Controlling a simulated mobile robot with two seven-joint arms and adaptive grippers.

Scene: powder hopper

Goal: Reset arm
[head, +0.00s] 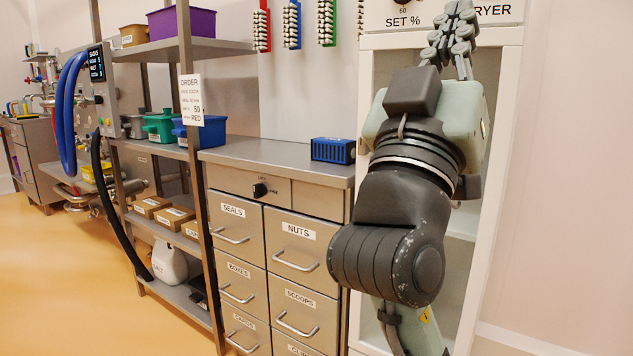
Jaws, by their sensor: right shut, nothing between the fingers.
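My right arm rises from the bottom right of the head view, in front of the white dryer cabinet (512,120). My right gripper (461,25) is at the top of the arm, pointing up, with its fingers together and nothing held. It overlaps the dryer's top panel, which reads SET % and DRYER, and hides part of the lettering. I cannot tell whether it touches the cabinet. My left gripper is not in view.
A steel drawer cabinet (238,180) stands left of the arm, with a blue slotted box (333,150) on top. Brushes hang on the wall above. A shelf rack with bins, a white jug (169,262) and hoses stands further left. The orange floor at left is clear.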

